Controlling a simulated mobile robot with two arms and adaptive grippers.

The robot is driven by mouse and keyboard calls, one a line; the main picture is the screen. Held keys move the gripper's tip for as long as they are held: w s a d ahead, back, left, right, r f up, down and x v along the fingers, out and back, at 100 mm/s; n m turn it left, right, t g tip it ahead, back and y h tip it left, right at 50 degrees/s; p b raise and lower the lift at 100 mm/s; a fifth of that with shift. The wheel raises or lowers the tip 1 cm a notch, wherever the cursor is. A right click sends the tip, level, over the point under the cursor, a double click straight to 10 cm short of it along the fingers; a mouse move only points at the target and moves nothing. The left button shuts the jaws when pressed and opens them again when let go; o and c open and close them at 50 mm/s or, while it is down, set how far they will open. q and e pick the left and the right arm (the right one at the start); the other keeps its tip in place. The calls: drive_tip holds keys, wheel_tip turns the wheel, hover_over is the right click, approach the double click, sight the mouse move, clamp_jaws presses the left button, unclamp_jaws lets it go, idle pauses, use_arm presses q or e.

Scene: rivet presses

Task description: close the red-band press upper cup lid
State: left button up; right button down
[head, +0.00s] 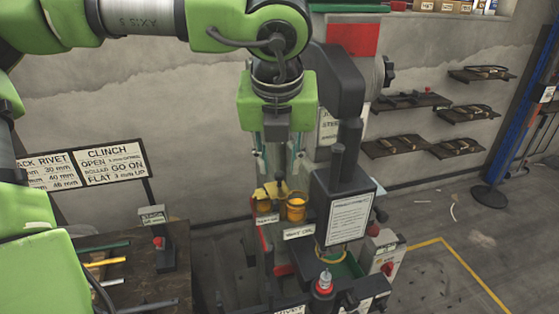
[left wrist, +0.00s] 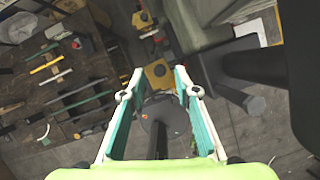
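The press with a red band (head: 350,38) stands at the centre of the head view. On its left side are two orange cups: a right one (head: 296,209) with an open top, and a left one (head: 263,206). A yellow lid (head: 271,190) shows raised behind and above them; which cup it belongs to I cannot tell. My left gripper (head: 280,168) points down just above the cups, open and empty. In the left wrist view, its fingers (left wrist: 158,88) are spread, with a yellow part (left wrist: 157,73) between and beyond the tips. My right gripper is not in view.
A dark control box with a white label (head: 349,215) and black posts stand close right of the cups. A tool table (head: 130,290) is at left. Wall shelves (head: 410,101) are at right, above open floor.

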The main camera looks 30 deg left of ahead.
sight(277, 183)
use_arm(q)
drive_tip(key=shift+x, duration=1.4)
drive_tip(key=shift+c, duration=0.5)
clamp_jaws()
